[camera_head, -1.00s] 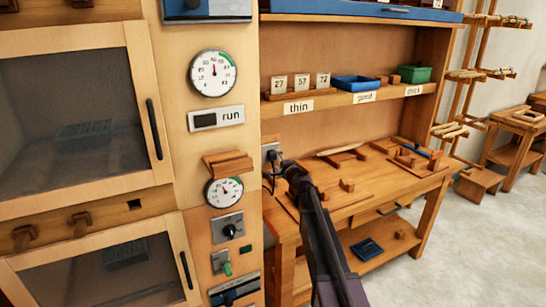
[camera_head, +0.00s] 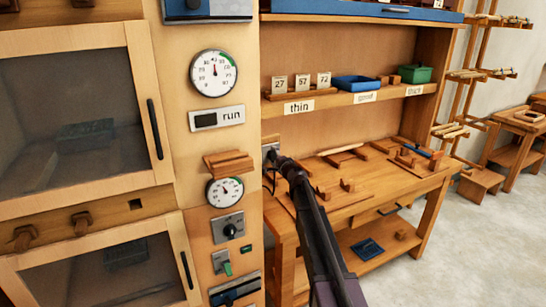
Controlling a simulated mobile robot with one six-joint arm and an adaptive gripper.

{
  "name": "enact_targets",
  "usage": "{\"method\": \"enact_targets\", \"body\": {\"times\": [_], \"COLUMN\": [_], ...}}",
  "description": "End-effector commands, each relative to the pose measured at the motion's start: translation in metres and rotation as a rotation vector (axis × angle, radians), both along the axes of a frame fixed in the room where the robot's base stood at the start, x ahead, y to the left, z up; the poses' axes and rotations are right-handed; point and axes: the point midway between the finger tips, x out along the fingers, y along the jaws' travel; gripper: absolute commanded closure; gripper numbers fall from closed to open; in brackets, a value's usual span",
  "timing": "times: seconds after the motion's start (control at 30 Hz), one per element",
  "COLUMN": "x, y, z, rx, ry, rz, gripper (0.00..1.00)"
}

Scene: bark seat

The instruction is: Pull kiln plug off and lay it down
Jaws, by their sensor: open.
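The grey socket plate (camera_head: 268,148) is on the side wall, just right of the kiln's control panel and above the left end of the workbench. The dark kiln plug and its cord are mostly hidden behind my gripper. My gripper (camera_head: 273,162) is open at the plug, its tip right in front of the socket. I cannot tell whether the fingers touch the plug or are around it. My dark arm reaches up to it from the lower right.
The wooden workbench (camera_head: 357,201) carries boards, small blocks and a blue-handled tool (camera_head: 424,152). A shelf (camera_head: 345,98) above holds number cards, a blue tray (camera_head: 357,83) and a green box (camera_head: 415,74). Kiln doors (camera_head: 75,105) and gauges are at left.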

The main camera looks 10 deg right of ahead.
Motion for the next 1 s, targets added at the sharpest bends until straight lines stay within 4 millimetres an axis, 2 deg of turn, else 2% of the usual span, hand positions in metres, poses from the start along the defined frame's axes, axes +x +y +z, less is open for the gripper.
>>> {"method": "enact_targets", "body": {"times": [0.8, 0.83, 0.87, 1.0], "x": [0.0, 0.0, 0.0, -0.0001], "y": [-0.0028, -0.0028, -0.0028, -0.0027], "z": [0.0002, 0.0002, 0.0002, 0.0002], "rx": [0.0, 0.0, 0.0, 0.0], "ry": [0.0, 0.0, 0.0, 0.0], "rz": [-0.002, -0.002, -0.002, -0.002], "gripper": [0.09, 0.12, 0.2, 0.62]}}
